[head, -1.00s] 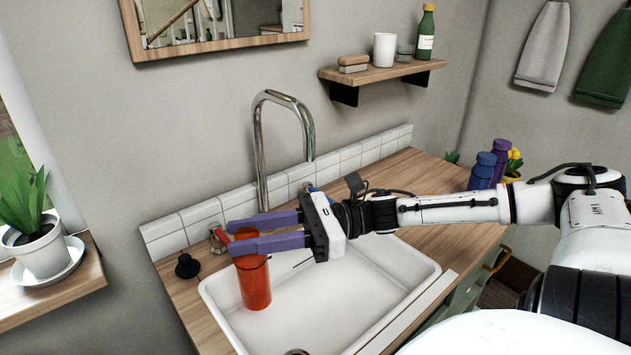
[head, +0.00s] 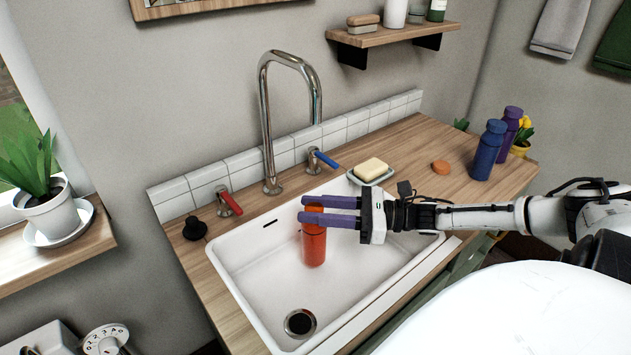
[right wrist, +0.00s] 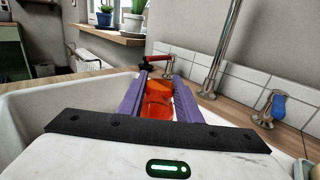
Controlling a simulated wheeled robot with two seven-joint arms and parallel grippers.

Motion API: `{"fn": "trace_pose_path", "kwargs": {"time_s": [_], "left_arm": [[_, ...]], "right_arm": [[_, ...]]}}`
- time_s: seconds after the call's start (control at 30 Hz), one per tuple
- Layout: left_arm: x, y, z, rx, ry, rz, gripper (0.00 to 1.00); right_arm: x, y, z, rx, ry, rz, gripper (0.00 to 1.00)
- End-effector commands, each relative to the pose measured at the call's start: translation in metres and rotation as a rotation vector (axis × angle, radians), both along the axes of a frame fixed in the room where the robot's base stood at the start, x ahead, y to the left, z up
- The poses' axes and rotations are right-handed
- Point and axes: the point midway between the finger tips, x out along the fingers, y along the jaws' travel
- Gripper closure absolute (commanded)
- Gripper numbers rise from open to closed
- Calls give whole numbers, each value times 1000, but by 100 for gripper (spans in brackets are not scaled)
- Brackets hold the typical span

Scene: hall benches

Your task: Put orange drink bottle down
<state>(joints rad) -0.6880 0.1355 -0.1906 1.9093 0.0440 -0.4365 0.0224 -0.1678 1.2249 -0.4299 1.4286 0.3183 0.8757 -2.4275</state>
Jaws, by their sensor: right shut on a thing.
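The orange drink bottle (head: 314,242) is upright in the head view, over the white sink basin (head: 255,285). My right gripper (head: 312,210) reaches in from the right and is shut on its upper part. In the right wrist view the bottle (right wrist: 157,100) sits between the two purple fingers. I cannot tell whether its base touches the basin floor. My left gripper is not in view.
A tall tap (head: 268,130) stands behind the sink, between a red handle (head: 229,203) and a blue handle (head: 325,159). Soap (head: 370,169) lies on a dish at the back rim. Two bottles, blue (head: 487,150) and purple (head: 510,127), stand right on the counter. The drain (head: 300,323) is clear.

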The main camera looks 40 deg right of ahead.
Motion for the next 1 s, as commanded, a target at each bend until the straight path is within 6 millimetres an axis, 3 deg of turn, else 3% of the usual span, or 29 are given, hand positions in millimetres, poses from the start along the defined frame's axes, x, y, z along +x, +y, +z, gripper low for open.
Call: {"fn": "trace_pose_path", "kwargs": {"time_s": [0.2, 0.53, 0.57, 0.67, 1.0], "left_arm": [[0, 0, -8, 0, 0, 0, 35], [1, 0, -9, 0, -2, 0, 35], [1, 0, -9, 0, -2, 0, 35], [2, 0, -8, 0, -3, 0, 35], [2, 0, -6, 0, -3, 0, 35]], "right_arm": [[0, 0, -29, 2, 0, -1, 100], [0, 1, -31, 2, 1, 0, 100], [0, 1, -32, 1, 2, 1, 67], [0, 1, -31, 1, 2, 1, 51], [-1, 0, -28, 1, 2, 1, 50]]}}
